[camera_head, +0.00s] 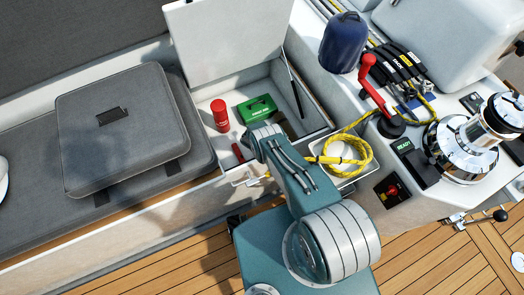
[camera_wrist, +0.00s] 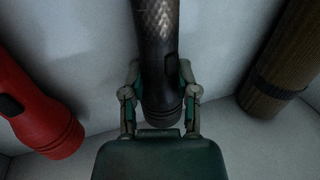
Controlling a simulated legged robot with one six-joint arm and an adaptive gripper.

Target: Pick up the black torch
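The black torch (camera_wrist: 160,50), with a knurled dark body, shows in the wrist view, running from the top edge down toward my gripper's palm. My gripper (camera_wrist: 160,72) has one finger on each side of it, very close to its sides. I cannot tell whether the fingers press on it or stand just clear. In the head view my arm reaches into the open locker, and my fingers and the black torch are hidden there behind it.
A red torch (camera_wrist: 42,110) lies to the left and a brown ribbed cylinder (camera_wrist: 278,70) to the right. The open locker (camera_head: 262,82) also holds a red canister (camera_head: 220,115) and a green box (camera_head: 257,109). Yellow rope (camera_head: 362,152) lies coiled right of my arm.

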